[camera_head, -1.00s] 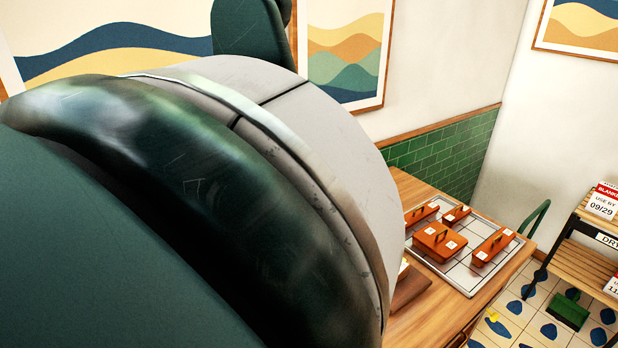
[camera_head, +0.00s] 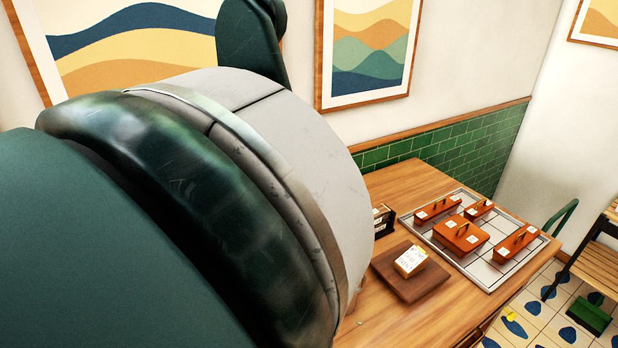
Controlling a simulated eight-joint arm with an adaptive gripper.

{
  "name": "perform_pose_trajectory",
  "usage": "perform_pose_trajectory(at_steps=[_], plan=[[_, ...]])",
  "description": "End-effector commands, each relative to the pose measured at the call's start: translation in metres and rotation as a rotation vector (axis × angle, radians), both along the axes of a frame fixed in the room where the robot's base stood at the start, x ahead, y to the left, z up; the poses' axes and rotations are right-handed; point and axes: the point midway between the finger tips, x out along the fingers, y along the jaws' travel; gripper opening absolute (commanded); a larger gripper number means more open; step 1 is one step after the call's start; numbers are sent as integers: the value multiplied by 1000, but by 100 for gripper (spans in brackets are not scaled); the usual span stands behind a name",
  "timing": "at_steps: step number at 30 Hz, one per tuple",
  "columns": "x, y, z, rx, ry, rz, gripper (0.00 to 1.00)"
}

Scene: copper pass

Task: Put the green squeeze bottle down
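The green squeeze bottle is not visible in the head view. My gripper is not in view either. My own arm, dark green and grey, fills the left and middle of the picture and hides much of what lies behind it. The wooden table (camera_head: 395,178) shows to the right of my arm.
A metal tray (camera_head: 480,276) holds several orange lidded boxes. A brown board (camera_head: 392,284) with a small labelled block (camera_head: 411,261) lies in front, and a dark holder (camera_head: 384,220) stands nearby. A wooden shelf (camera_head: 597,266) and a green dustpan (camera_head: 589,317) are at the right.

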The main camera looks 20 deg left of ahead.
Motion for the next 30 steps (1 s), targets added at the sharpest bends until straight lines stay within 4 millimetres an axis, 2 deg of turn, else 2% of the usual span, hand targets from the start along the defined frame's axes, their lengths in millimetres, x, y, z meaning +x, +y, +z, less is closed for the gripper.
perform_pose_trajectory(at_steps=[9,10,13,30], plan=[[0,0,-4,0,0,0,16],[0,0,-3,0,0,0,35],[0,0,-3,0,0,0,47],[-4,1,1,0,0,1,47]])
